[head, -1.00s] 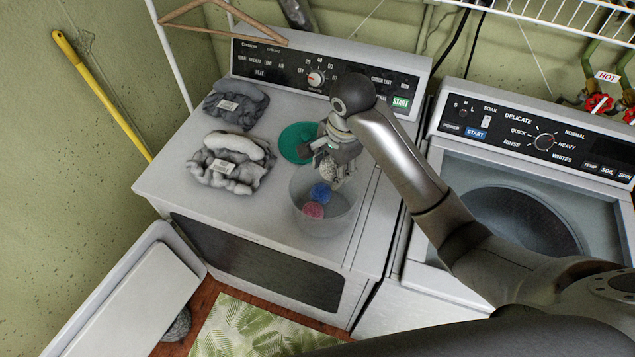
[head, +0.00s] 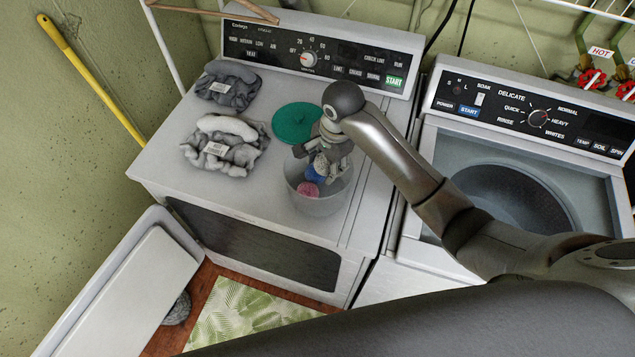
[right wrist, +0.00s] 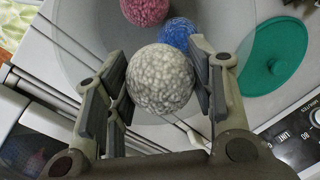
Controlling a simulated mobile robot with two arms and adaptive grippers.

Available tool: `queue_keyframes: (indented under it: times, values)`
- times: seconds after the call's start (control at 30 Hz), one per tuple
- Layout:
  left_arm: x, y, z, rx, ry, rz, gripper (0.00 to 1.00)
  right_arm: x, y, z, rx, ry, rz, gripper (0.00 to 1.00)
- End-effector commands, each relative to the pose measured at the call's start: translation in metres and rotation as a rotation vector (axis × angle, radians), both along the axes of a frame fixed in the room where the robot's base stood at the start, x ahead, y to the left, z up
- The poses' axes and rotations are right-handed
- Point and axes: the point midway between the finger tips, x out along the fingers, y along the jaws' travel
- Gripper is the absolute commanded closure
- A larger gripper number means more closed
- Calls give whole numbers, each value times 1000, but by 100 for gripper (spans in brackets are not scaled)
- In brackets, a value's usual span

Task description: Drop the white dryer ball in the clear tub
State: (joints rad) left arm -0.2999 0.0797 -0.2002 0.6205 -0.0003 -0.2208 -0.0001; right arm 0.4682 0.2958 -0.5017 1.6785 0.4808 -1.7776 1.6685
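The clear tub (head: 336,203) stands on the dryer top near its front right. A pink ball (head: 308,189) and a blue ball (head: 313,174) lie in it; the pink ball (right wrist: 145,10) and blue ball (right wrist: 178,35) also show in the right wrist view. My right gripper (head: 322,160) is over the tub mouth, pointing down. In the right wrist view its fingers (right wrist: 160,88) are on both sides of the white dryer ball (right wrist: 160,78), which appears gripped between the pads. My left gripper is not in view.
A round green lid (head: 296,122) lies just behind the tub. Two folded grey cloth bundles (head: 228,88) (head: 222,152) lie left on the dryer (head: 180,185). The dryer's control panel rises behind. The open washer (head: 510,190) is at right.

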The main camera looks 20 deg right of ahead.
Motion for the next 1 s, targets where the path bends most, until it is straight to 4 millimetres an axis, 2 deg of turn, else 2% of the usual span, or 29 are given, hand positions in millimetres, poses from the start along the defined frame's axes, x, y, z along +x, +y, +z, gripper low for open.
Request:
queue_keyframes:
  times: [0.03, 0.13, 0.47, 0.57, 0.67, 1.0]
  values:
    - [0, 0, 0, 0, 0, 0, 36, 0, 0, 0, 0, 0, 0, 40]
    - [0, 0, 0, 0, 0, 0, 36, 0, 0, 0, 0, 0, 0, 27]
    - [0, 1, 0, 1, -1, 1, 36, 0, 0, 1, 0, 0, 0, 27]
    - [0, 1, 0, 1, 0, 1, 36, 0, 0, 7, 1, -2, 0, 27]
    - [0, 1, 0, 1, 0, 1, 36, -2, -1, 21, 2, -4, 1, 27]
    - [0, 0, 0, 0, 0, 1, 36, -12, -9, 95, -5, -6, 1, 27]
